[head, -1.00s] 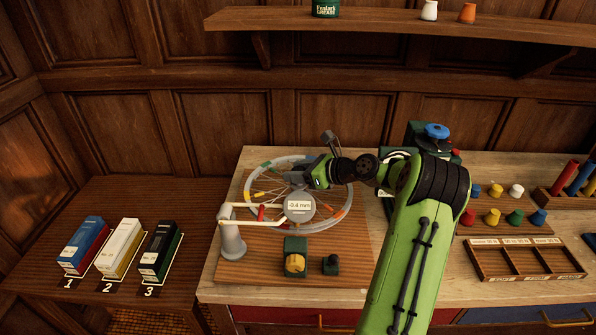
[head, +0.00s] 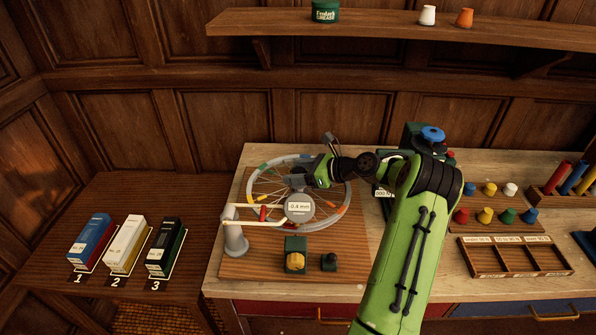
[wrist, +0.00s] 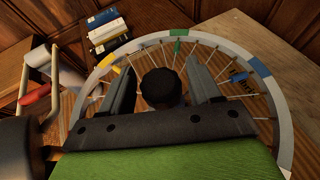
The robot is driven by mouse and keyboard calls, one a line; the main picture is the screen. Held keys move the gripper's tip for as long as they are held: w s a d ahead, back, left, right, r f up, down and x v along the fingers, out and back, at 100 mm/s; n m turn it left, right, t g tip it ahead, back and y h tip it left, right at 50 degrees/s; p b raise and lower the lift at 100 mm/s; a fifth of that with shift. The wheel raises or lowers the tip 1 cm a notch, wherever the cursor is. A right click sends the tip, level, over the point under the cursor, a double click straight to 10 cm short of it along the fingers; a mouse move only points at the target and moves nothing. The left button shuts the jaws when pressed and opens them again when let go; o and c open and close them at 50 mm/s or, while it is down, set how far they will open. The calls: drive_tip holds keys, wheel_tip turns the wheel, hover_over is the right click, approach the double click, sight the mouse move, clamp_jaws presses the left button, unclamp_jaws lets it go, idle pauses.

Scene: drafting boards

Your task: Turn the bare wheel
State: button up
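The bare wheel (head: 331,216), a pale grey rim with spokes and coloured marks, lies roughly flat over a wooden board on the bench. It also shows in the wrist view (wrist: 270,92), with green, blue and yellow rim marks. My gripper (head: 296,182) is above the wheel's middle in the head view. In the wrist view my gripper (wrist: 161,80) has its two fingers well apart, with a black round knob (wrist: 160,88) between them. Gaps show on both sides of the knob. A round gauge (head: 299,208) at the near rim reads about -0.4 mm. My gripper hides part of the hub.
A grey post (head: 235,238) with cream arms stands left of the wheel. A green box with a yellow knob (head: 295,262) and a small black knob (head: 329,262) sit in front. Coloured pegs and an empty compartment tray (head: 515,260) are right. Three boxes (head: 125,245) stand on the left table.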

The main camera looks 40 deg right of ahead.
drive_tip(key=shift+o, duration=0.3)
drive_tip(key=p+v, duration=0.2)
drive_tip(key=v, duration=1.3)
drive_tip(key=shift+s+d+r, duration=0.15)
drive_tip(key=shift+s, duration=0.15)
